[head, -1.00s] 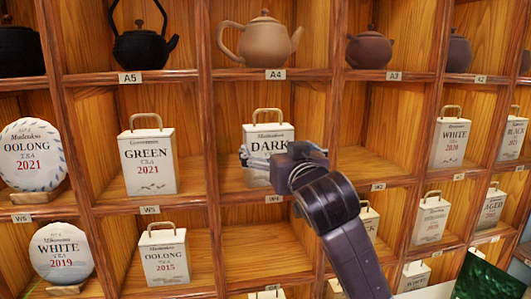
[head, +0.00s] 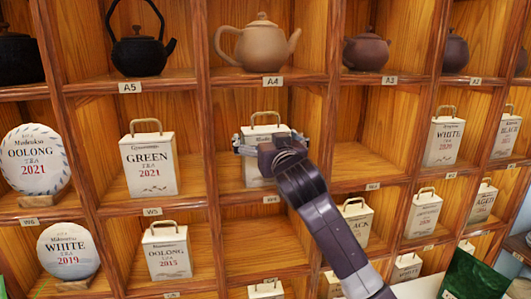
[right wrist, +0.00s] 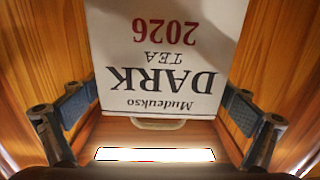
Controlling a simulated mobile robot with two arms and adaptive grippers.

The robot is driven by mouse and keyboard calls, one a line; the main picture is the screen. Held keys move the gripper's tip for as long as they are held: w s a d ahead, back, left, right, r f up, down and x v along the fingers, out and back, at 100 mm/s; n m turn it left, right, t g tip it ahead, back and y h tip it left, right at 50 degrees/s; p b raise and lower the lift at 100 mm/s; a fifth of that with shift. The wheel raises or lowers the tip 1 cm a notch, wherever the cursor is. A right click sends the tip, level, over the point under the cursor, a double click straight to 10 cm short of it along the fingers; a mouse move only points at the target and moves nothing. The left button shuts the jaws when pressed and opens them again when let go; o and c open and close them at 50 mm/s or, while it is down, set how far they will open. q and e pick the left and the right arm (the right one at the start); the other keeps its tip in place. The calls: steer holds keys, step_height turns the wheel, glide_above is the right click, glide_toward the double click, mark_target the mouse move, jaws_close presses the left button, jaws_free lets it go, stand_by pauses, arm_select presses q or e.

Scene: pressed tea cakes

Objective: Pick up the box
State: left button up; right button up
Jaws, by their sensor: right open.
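A white box (head: 255,173) labelled DARK TEA 2026, with a tan handle on top, stands upright in the shelf compartment above label W4. It fills the upper middle of the right wrist view (right wrist: 165,55), upside down there. My right gripper (head: 270,143) is in front of the upper part of this box and hides most of its lettering. In the right wrist view its open fingers (right wrist: 158,108) stand on both sides of the box, with gaps showing. My left gripper is not in view.
Wooden shelf walls flank the box closely. A GREEN 2021 box (head: 148,165) stands in the compartment to the left; the one to the right is empty. A tan teapot (head: 258,43) sits above. The compartment below looks mostly empty.

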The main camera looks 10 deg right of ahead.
steer(key=c, duration=1.7)
steer(key=shift+w+d+r, duration=0.1)
steer(key=shift+w+r, duration=0.05)
steer(key=shift+r, duration=0.05)
